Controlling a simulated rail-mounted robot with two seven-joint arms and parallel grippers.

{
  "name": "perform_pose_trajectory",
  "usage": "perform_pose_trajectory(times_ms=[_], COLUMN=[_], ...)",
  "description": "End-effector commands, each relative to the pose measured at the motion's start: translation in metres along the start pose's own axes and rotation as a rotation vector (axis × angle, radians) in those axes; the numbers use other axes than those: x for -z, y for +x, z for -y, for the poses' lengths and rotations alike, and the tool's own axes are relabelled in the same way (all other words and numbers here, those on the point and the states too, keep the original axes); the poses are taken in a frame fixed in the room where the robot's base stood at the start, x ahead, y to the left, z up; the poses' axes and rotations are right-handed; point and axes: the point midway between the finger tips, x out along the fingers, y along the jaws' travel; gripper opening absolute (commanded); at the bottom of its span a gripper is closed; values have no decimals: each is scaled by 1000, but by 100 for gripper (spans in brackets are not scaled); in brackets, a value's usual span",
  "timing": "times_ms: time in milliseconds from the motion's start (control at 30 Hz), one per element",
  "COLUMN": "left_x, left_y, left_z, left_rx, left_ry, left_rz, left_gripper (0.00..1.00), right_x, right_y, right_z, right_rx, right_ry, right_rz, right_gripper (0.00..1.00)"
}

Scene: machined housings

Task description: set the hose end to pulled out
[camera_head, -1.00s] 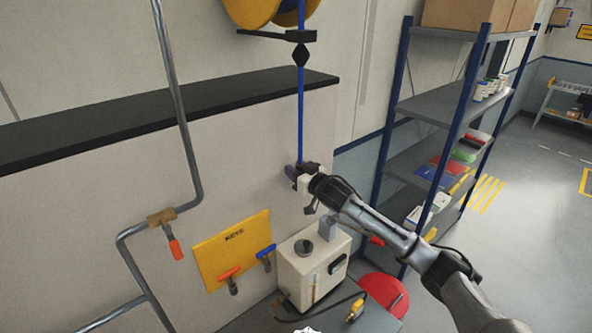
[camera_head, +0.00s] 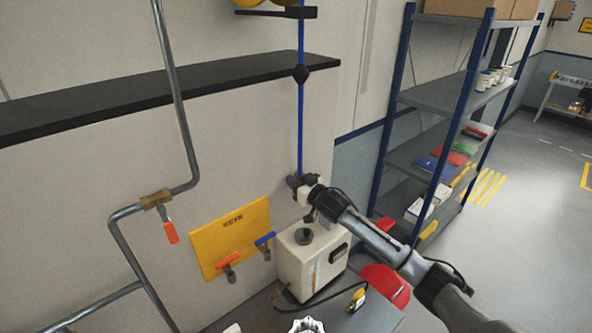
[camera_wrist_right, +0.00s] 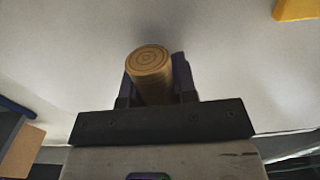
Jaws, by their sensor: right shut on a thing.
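The blue hose (camera_head: 300,125) hangs straight down from the yellow reel (camera_head: 262,3) through a black bracket (camera_head: 275,12). A black stopper (camera_head: 301,73) on the hose sits clearly below the bracket. My right gripper (camera_head: 296,182) is shut at the hose's lower end, in front of the pale wall panel. In the right wrist view, the round brass hose end (camera_wrist_right: 150,72) is between the two dark fingers of my right gripper (camera_wrist_right: 158,82). In the head view, the gripper mostly hides the hose end. My left gripper is not in view.
A white canister (camera_head: 305,262) stands below my right gripper, beside a yellow board (camera_head: 232,238) with red and blue valve handles. A grey pipe (camera_head: 178,110) runs down the wall at left. A shelf rack (camera_head: 440,95) stands at right. A red stool (camera_head: 385,285) is near my right arm.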

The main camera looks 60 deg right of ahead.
Motion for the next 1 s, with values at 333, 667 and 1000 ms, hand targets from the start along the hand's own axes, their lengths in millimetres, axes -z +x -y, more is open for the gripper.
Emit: perform_pose_trajectory(times_ms=[333,667,1000], left_x=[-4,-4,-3], left_y=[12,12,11], left_z=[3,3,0], left_rx=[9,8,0], left_ry=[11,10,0], left_rz=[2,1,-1], left_gripper=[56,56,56], right_x=[-34,-35,-32], right_y=[0,0,0], right_z=[0,0,0], right_rx=[-2,-2,-1], right_ry=[0,0,0], right_rz=[6,8,3], right_gripper=[0,38,52])
